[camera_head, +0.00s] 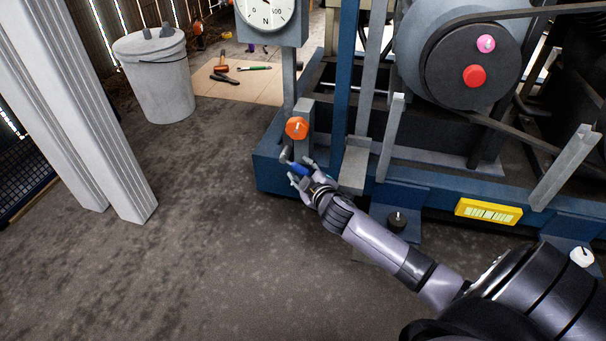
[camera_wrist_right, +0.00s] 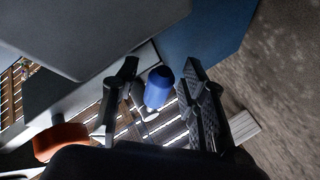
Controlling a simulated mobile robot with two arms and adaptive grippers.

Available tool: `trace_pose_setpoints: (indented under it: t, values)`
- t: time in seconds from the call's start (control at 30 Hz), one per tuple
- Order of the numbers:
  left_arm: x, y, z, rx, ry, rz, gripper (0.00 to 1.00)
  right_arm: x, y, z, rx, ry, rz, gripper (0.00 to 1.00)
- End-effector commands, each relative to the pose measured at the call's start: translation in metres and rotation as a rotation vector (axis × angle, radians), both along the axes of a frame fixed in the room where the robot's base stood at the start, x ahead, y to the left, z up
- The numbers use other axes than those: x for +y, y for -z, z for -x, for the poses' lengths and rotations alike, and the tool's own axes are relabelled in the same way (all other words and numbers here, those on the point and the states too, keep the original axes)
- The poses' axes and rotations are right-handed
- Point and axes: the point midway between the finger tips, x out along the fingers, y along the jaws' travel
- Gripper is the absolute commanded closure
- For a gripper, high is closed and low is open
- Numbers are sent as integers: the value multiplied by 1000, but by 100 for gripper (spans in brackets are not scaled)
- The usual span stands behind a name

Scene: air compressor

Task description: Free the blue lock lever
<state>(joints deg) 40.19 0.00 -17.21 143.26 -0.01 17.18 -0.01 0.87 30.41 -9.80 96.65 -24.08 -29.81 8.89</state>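The blue lock lever (camera_head: 300,170) is a short blue grip on a grey metal stem, low on the front left corner of the compressor, below an orange knob (camera_head: 297,128). My right gripper (camera_head: 303,174) is at the lever. In the right wrist view the blue lever (camera_wrist_right: 159,87) stands between the two dark fingers of the right gripper (camera_wrist_right: 158,95). The fingers are spread, with a gap to the lever on the left side and a narrower one on the right. The orange knob (camera_wrist_right: 60,141) shows at lower left there. My left gripper is not in view.
The blue compressor frame (camera_head: 275,165) with its motor housing (camera_head: 460,60) fills the right. A gauge box (camera_head: 268,16) stands above the knob. A white bucket (camera_head: 158,80) and grey posts (camera_head: 80,110) stand at left. The floor in front is clear.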

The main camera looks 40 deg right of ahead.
Motion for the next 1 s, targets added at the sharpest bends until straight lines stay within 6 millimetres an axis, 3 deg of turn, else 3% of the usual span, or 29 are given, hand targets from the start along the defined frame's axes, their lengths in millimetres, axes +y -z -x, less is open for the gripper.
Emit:
trace_pose_setpoints:
  t: [0.2,0.77,1.0]
  values:
    - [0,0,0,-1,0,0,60,0,0,0,0,0,0,62]
    - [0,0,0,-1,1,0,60,0,0,0,0,0,0,99]
    - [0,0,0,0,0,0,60,0,0,0,0,0,-1,100]
